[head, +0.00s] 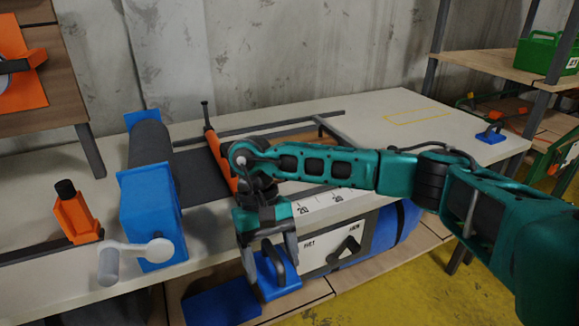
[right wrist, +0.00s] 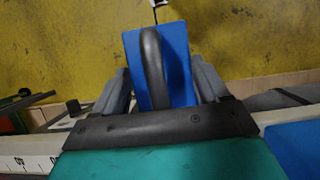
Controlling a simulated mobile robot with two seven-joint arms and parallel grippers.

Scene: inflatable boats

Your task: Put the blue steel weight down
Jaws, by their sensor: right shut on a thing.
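The blue steel weight (head: 270,291) is a blue block with a dark arched handle. It hangs at the front edge of the workbench (head: 390,112), below the level of its top. My right gripper (head: 271,262) points down with its fingers on either side of the handle and is shut on the weight. In the right wrist view the weight (right wrist: 181,70) sits between the two dark fingers, with yellow floor behind it. I cannot tell whether its underside touches anything. My left gripper is not in view.
Another blue block with a dark handle (head: 490,135) stands at the bench's right end, near a yellow outlined rectangle (head: 417,115). A blue crank roller (head: 150,215) and an orange tool (head: 75,216) occupy the left. A flat blue piece (head: 222,303) lies low in front.

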